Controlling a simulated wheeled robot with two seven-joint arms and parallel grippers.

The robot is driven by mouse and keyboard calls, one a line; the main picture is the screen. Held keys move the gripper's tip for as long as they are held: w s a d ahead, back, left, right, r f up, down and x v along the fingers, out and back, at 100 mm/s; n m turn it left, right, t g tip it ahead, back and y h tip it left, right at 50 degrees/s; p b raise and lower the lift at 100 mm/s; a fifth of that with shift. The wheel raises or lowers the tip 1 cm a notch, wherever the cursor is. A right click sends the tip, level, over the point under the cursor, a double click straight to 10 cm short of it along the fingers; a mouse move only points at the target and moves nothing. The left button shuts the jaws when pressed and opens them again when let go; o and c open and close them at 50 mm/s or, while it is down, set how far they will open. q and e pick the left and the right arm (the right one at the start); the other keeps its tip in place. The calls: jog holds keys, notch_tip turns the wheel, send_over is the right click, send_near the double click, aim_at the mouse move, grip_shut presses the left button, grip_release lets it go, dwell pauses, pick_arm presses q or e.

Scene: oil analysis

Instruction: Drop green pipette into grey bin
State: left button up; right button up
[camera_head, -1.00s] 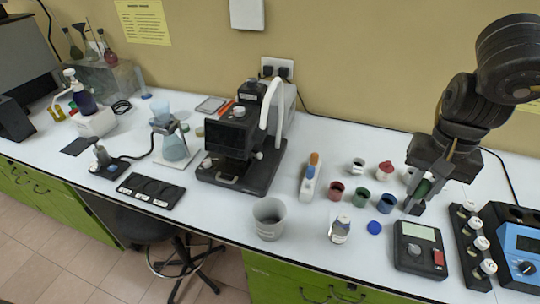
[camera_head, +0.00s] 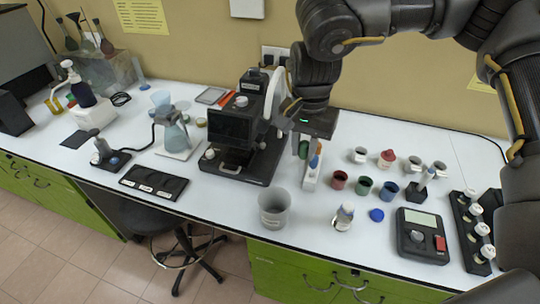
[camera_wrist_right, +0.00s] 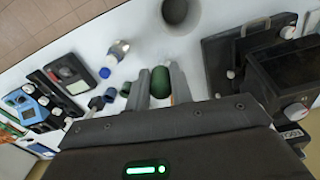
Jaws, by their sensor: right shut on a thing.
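The green pipette (camera_head: 303,149) shows its green bulb between the fingers of my right gripper (camera_head: 307,152). The right gripper is shut on it and holds it above the bench, near the white pipette stand. In the right wrist view the green bulb (camera_wrist_right: 160,82) sits between the two fingers; the rest of the pipette is hidden. The grey bin (camera_head: 273,208) is an open round cup at the bench's front edge, to the lower left of the gripper. It also shows at the top of the wrist view (camera_wrist_right: 181,25). My left gripper is not in view.
A black machine (camera_head: 238,137) stands left of the gripper. The white stand (camera_head: 311,178) holds other pipettes just below it. Red (camera_head: 339,179), green (camera_head: 363,187) and blue (camera_head: 387,192) cups and a white bottle (camera_head: 343,217) are to the right.

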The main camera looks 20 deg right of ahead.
jog(key=a+f+m+b, duration=0.4)
jog(key=a+f+m, duration=0.2)
jog(key=f+m, duration=0.1)
jog(key=shift+w+a+f, duration=0.15)
jog(key=shift+a+f, duration=0.15)
jog(key=shift+f, duration=0.05)
dwell(0.5)
jog(key=shift+a, duration=0.1)
dwell(0.7)
jog(key=o, duration=1.1)
jog(key=shift+s, duration=0.25)
jog(key=shift+r, duration=0.1)
